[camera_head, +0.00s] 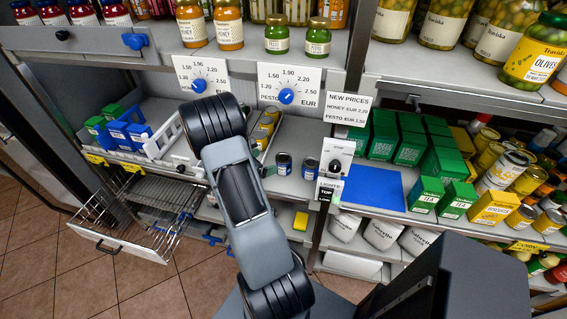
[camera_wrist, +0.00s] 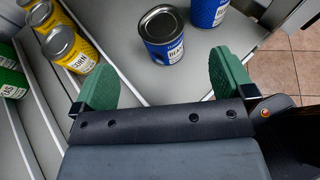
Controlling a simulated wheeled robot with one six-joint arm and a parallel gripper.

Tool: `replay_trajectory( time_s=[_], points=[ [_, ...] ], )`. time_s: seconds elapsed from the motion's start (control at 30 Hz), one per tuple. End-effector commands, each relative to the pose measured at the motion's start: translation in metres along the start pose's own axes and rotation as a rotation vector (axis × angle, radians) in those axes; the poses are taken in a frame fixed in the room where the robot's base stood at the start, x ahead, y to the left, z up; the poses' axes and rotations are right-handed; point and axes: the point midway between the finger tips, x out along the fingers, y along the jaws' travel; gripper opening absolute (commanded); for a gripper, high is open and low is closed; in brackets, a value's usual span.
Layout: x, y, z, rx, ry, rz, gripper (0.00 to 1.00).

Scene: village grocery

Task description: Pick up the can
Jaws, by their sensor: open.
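Two blue cans stand on the middle shelf; in the head view they are the left blue can (camera_head: 284,164) and the right blue can (camera_head: 310,168). The wrist view shows one blue can with a grey lid (camera_wrist: 163,50) upright ahead of my gripper, and another blue can (camera_wrist: 206,12) cut by the top edge. My gripper (camera_wrist: 162,76) is open, its green fingers spread wide. The nearer can stands between the finger lines, around the fingertips; I cannot tell whether anything touches.
Yellow cans (camera_wrist: 68,50) stand in a divided lane at the left in the wrist view. A price dial board (camera_head: 286,92) hangs above the cans. A lights switch panel (camera_head: 335,168) stands right of them. A wire basket drawer (camera_head: 140,215) sticks out at lower left.

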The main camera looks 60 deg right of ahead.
Motion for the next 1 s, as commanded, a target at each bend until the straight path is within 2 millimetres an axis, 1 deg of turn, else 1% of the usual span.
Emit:
replay_trajectory(
  time_s=[0.03, 0.2, 0.3, 0.5, 0.57, 0.8, 0.9, 1.0],
  points=[
    [0.011, -0.001, 0.001, -0.001, 0.001, -0.005, 1.00],
    [0.036, -0.001, 0.001, 0.003, 0.001, -0.003, 1.00],
    [0.045, -0.001, 0.000, 0.002, 0.003, -0.002, 1.00],
    [0.054, -0.001, 0.000, 0.003, 0.003, -0.002, 1.00],
    [0.061, -0.001, 0.000, 0.002, 0.003, -0.003, 1.00],
    [0.093, -0.002, -0.001, 0.004, 0.003, -0.003, 1.00],
    [0.100, -0.002, -0.002, 0.003, 0.003, -0.002, 1.00],
    [0.103, -0.002, -0.002, 0.004, 0.002, 0.000, 1.00]
  ],
)
